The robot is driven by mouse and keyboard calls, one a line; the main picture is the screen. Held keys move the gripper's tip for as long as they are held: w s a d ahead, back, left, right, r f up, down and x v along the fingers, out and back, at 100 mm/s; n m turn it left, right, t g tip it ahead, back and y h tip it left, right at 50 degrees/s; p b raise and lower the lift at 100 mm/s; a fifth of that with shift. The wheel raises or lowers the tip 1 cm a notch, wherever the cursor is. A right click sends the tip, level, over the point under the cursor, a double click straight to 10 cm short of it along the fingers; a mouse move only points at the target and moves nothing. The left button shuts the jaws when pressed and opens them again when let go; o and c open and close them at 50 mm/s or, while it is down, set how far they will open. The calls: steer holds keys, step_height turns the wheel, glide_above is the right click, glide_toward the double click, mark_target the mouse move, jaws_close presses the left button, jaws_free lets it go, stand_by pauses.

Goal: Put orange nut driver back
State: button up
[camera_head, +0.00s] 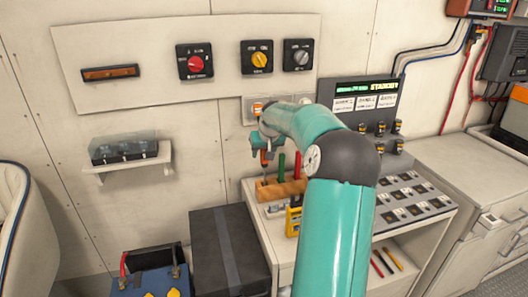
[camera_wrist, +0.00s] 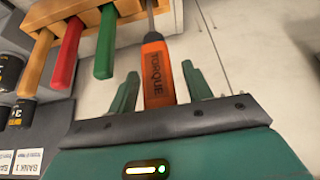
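The orange nut driver (camera_wrist: 158,75), marked TORQUE, stands handle up between my gripper's fingers. My gripper (camera_wrist: 160,90) is open, with a small gap on each side of the handle. In the head view my gripper (camera_head: 267,146) is above the left end of the wooden rack (camera_head: 272,192), with the orange handle (camera_head: 264,158) just below it. The driver's shaft reaches the rack's end; whether it is fully seated I cannot tell. A red-handled tool (camera_head: 281,163) and a green-handled tool (camera_head: 297,165) stand in the rack. A yellow-handled tool (camera_wrist: 36,62) shows in the wrist view.
The rack stands on a white bench with a switch panel (camera_head: 405,203) on its right. A yellow device (camera_head: 293,222) is in front of the rack. A black case (camera_head: 228,250) stands left of the bench. A small wall shelf (camera_head: 127,160) is further left.

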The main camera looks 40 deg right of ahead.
steer(key=v, duration=1.2)
steer(key=s+a+r+n, duration=0.1)
steer(key=a+n, duration=0.1)
steer(key=a, duration=1.1)
steer(key=s+a+r+n, duration=0.1)
steer(key=s+a, duration=0.1)
steer(key=a, duration=1)
steer(key=s+a+f+n+y, duration=0.1)
steer(key=s+a+f, duration=0.2)
steer(key=s+a, duration=0.6)
steer(key=s+a+f+n+y, duration=0.1)
steer(key=s+a+f, duration=0.3)
steer(key=s+a, duration=0.5)
steer(key=shift+s+a+n+y, duration=0.3)
steer(key=shift+n+y, duration=0.1)
steer(key=shift+y, duration=0.1)
steer(key=shift+f, duration=0.15)
